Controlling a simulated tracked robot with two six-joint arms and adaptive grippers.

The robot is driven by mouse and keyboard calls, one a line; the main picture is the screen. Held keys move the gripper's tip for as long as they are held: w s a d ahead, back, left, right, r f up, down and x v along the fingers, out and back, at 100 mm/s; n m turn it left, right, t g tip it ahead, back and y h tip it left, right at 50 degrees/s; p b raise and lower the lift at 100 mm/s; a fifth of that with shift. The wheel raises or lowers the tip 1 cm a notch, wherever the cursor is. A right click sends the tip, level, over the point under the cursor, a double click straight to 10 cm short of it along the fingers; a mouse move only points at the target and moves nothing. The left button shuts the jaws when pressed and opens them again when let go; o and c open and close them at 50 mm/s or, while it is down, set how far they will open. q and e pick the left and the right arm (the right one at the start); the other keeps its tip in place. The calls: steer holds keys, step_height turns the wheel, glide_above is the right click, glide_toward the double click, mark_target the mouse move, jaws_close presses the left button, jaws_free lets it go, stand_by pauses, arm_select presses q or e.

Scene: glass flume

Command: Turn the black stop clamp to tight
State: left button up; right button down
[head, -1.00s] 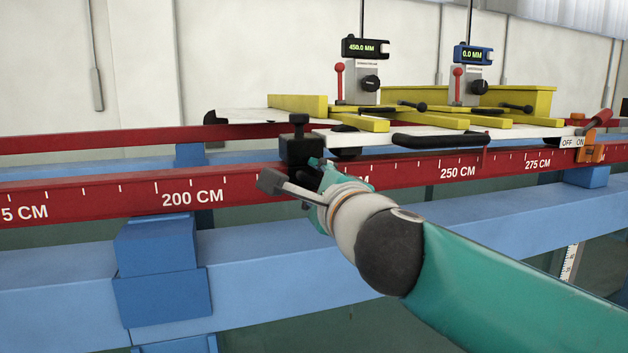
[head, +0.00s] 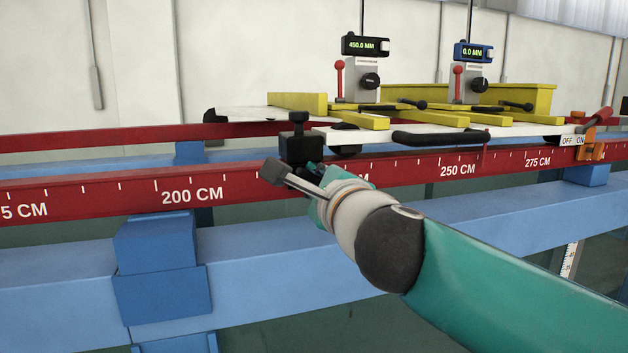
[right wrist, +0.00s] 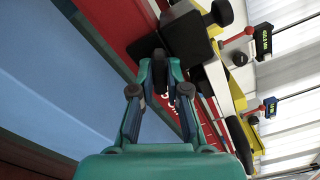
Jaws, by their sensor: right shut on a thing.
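The black stop clamp (head: 300,147) sits on the front red rail, a dark block with a round-headed screw on top. It also shows in the right wrist view (right wrist: 188,38), near the top. My right gripper (head: 309,176) is at the clamp's near side, low on it. In the right wrist view its teal fingers (right wrist: 160,66) close together against the clamp. My left gripper is not in view.
The red rail (head: 105,191) carries a centimetre scale above a blue beam (head: 60,276). Right of the clamp, a white carriage plate (head: 240,114) carries yellow bars, a black handle (head: 437,138) and two gauges. An orange clamp with an OFF/ON label (head: 590,150) stands farther right.

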steer(key=m, duration=0.4)
steer(key=shift+a+f, duration=0.1)
steer(key=shift+f, duration=0.15)
steer(key=m+b, duration=0.1)
steer(key=m, duration=0.6)
steer(key=shift+f+b, duration=0.1)
steer(key=shift+b, duration=0.3)
steer(key=shift+m+b, duration=0.35)
steer(key=shift+m, duration=1.45)
steer(key=c, duration=1.3)
jaws_free()
steer(key=shift+o, duration=0.7)
steer(key=shift+r, duration=0.25)
